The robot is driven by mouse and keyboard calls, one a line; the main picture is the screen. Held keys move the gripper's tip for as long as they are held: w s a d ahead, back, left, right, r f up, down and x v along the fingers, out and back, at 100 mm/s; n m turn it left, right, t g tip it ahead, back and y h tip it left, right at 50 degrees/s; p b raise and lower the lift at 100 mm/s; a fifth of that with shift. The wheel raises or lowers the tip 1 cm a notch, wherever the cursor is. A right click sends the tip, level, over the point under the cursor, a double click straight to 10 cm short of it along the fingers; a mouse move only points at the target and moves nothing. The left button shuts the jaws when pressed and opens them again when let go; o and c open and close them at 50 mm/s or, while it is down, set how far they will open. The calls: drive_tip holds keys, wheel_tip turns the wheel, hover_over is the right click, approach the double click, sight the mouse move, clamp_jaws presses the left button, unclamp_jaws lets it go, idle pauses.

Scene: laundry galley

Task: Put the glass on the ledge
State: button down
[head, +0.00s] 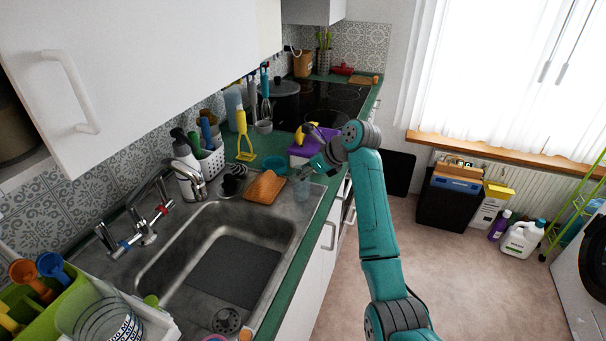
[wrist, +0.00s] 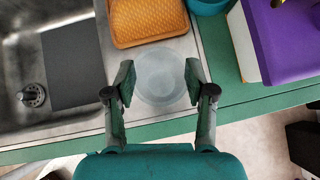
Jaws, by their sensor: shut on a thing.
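The glass (head: 301,189) is clear and bluish, at the right end of the steel sink top in the head view. In the wrist view the glass (wrist: 160,76) shows as a round shape between my fingers. My gripper (head: 304,178) is shut on it, one finger on each side; it also shows in the wrist view (wrist: 160,82). I cannot tell whether the glass touches the steel. The wooden ledge (head: 500,154) runs under the window at the right in the head view, well away from the glass, and its visible part looks clear.
The sink (head: 215,250) is at left. Bins (head: 450,200) and bottles (head: 523,238) stand below the window. The floor (head: 480,290) between is open.

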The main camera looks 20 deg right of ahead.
drive_tip(key=shift+f, duration=0.3)
drive_tip(key=shift+c, duration=2)
unclamp_jaws()
drive_tip(key=shift+f, duration=0.1)
drive_tip(key=v, duration=1.2)
